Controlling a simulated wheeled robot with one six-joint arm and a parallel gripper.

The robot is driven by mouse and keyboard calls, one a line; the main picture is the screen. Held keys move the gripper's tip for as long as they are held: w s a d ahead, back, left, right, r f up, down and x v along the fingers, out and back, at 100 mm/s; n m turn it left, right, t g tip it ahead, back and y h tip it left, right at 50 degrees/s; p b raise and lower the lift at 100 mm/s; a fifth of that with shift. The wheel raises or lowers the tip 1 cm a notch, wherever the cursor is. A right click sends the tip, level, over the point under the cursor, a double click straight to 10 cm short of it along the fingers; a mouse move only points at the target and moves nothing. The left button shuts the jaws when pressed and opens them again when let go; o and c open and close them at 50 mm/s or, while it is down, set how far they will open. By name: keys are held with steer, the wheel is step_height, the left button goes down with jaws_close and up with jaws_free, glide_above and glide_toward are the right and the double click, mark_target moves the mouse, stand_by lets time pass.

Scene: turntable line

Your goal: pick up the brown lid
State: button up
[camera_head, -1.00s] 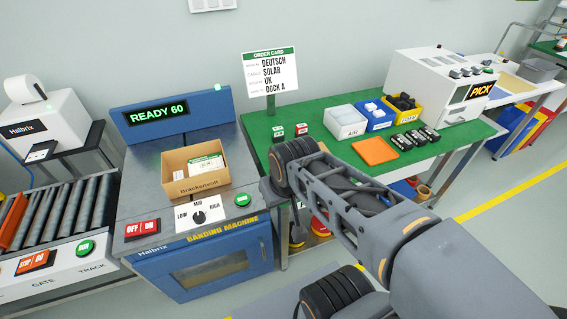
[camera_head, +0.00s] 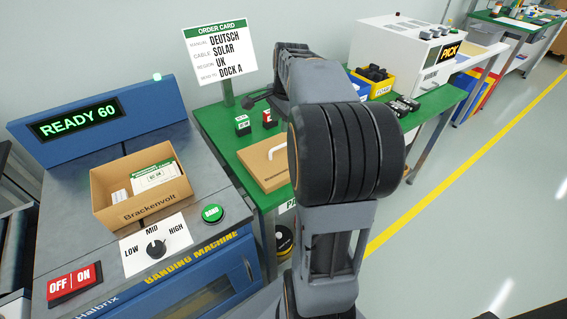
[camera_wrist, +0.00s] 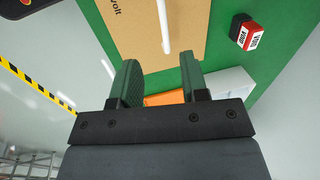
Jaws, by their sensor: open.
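The brown lid (camera_head: 258,165) lies flat on the green table, with a white strap-like handle on top; my arm covers its right part. In the wrist view the lid (camera_wrist: 200,25) fills the top middle, with its white handle (camera_wrist: 164,22) running down from the top edge. My gripper (camera_wrist: 160,82) is open, with nothing between its green fingers. The handle's end shows just beyond the fingers, apart from them. In the head view my fingers cannot be made out clearly.
An open Brackenvolt carton (camera_head: 150,207) stands on the banding machine, left of the green table (camera_head: 222,128). A red-and-white block (camera_wrist: 244,32) lies beside the lid. An orange tray (camera_wrist: 164,98) shows behind the fingers. A yellow bin (camera_head: 379,84) stands farther back.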

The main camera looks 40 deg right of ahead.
steer(key=b, duration=0.1)
glide_above(278, 147)
steer(key=s, duration=0.1)
step_height(278, 147, down, 7)
steer(key=shift+s+d, duration=0.15)
steer(key=shift+w+f+b, duration=0.25)
steer(key=shift+f+b, duration=0.05)
steer(key=shift+f, duration=0.7)
steer(key=shift+w+f+b, duration=0.25)
steer(key=shift+w+f, duration=0.05)
steer(key=shift+f, duration=0.65)
steer(key=shift+w+f+b, duration=0.25)
steer(key=shift+f+b, duration=0.05)
steer(key=shift+f, duration=0.7)
steer(key=shift+c, duration=0.4)
jaws_close()
